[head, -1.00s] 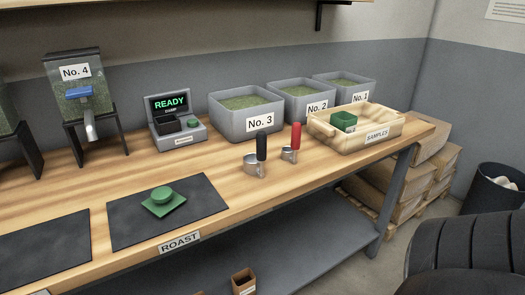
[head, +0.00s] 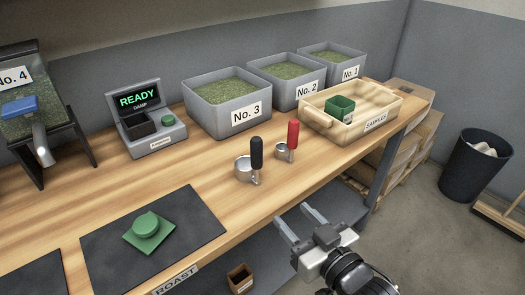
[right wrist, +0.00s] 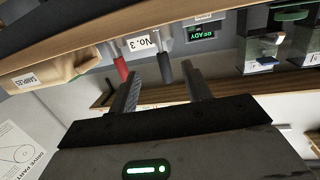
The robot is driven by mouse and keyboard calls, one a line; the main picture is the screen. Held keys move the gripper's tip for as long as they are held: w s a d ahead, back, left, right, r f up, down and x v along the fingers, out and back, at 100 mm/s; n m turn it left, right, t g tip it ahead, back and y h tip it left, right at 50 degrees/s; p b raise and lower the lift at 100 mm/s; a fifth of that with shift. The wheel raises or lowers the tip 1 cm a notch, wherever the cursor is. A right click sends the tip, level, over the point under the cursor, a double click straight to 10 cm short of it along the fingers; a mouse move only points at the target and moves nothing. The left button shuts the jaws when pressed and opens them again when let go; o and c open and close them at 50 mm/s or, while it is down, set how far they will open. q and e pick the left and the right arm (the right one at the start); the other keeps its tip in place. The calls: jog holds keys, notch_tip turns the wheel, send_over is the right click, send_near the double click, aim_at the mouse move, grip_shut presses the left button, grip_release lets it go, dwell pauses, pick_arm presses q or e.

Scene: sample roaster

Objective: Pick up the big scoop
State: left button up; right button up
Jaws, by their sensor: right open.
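The big scoop (head: 243,169) has a metal cup and an upright black handle, and stands on the wooden bench near its front edge. A smaller scoop (head: 282,152) with a red handle stands just right of it. My right gripper (head: 292,215) is open and empty, in front of the bench edge, apart from both scoops. In the right wrist view, the black handle of the big scoop (right wrist: 165,70) appears between and beyond the open fingertips, and the red handle of the smaller scoop (right wrist: 121,70) lies to the left. My left gripper is not in view.
Grey bins No. 3 (head: 190,110), No. 2 (head: 279,95) and No. 1 stand behind the scoops. A wooden samples tray (head: 390,108) holding a green cup is at right. A scale (head: 155,145) and a dark mat (head: 100,250) with a green lidded item are left.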

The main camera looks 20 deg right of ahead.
jog(key=t, duration=0.1)
send_near(260, 161)
jog(key=w, duration=0.2)
jog(key=w+p, duration=0.1)
jog(key=w, duration=0.2)
jog(key=shift+a+r, duration=0.1)
jog(key=shift+a, duration=0.1)
jog(key=shift+w+a+p, duration=0.15)
jog(key=shift+w+a, duration=0.15)
jog(key=shift+w, duration=0.7)
jog(key=shift+w+a+p, duration=0.15)
jog(key=shift+w+a, duration=0.2)
jog(key=shift+w, duration=0.7)
jog(key=shift+w+a+p, duration=0.15)
jog(key=shift+w+a, duration=0.15)
jog(key=shift+w, duration=0.7)
grip_shut()
